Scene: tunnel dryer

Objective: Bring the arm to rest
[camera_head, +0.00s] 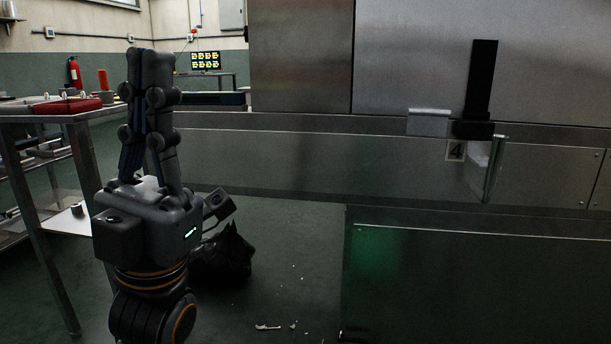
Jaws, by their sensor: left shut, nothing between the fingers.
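My left gripper (150,58) is at the left of the head view, with its fingers pointing up. The fingers are shut together with nothing between them. The gripper stands apart from the dryer, in front of the open floor and just right of the table. My left arm runs down from it out of the bottom of the picture. My right gripper is not in view.
The steel dryer (440,50) fills the right, with a black handle (481,80) and a glass plate (494,168) sticking out. A metal table (40,112) with a red case (66,105) stands at left. A black bag (226,254) and scraps (268,327) lie on the floor.

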